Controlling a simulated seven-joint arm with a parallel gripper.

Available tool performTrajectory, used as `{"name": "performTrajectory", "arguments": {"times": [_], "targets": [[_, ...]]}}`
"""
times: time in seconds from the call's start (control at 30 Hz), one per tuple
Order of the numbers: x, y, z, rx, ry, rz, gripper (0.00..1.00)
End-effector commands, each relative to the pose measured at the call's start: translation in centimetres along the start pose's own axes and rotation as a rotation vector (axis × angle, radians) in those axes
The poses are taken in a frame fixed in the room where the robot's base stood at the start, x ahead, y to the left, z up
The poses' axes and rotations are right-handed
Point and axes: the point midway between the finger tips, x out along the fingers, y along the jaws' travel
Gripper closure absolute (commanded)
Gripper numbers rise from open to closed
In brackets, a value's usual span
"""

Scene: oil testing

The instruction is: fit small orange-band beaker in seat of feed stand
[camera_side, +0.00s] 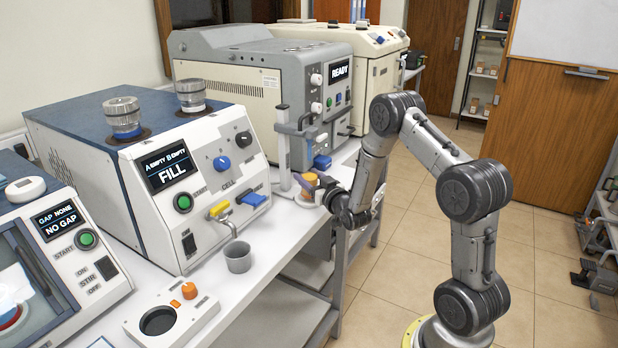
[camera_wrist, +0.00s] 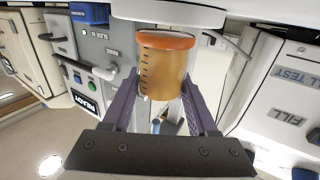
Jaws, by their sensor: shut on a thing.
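The small orange-band beaker (camera_wrist: 165,72), amber with dark graduation marks, sits between the two purple fingers of my gripper (camera_wrist: 163,98) in the wrist view. Its orange band lies towards a white round part (camera_wrist: 168,12) at the top of that picture; I cannot tell whether they touch. In the side view the beaker (camera_side: 308,182) shows small, beside the purple fingertips of my gripper (camera_side: 322,184). It is low, at the foot of what looks like the feed stand (camera_side: 283,150), a grey upright with a side arm. The seat itself is not clearly visible.
The machine showing READY (camera_side: 335,72) stands behind the beaker. The machine showing FILL (camera_side: 168,168) is to the left, with a grey cup (camera_side: 237,257) under its spout. A white block with a round hole (camera_side: 158,320) is at the front. Bare white bench lies between.

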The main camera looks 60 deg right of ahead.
Motion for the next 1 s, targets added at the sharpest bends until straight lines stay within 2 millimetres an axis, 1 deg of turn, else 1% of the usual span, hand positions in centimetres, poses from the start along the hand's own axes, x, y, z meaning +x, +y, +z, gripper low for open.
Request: {"name": "performTrajectory", "arguments": {"times": [0.27,0.7,0.97,1.0], "targets": [[0.0,0.0,0.1,0.000,0.002,0.000,1.00],[0.0,0.0,1.4,0.000,0.001,0.000,1.00],[0.1,0.0,1.4,0.000,0.003,0.000,1.00],[0.1,0.0,1.4,0.000,0.003,0.000,0.35]]}}
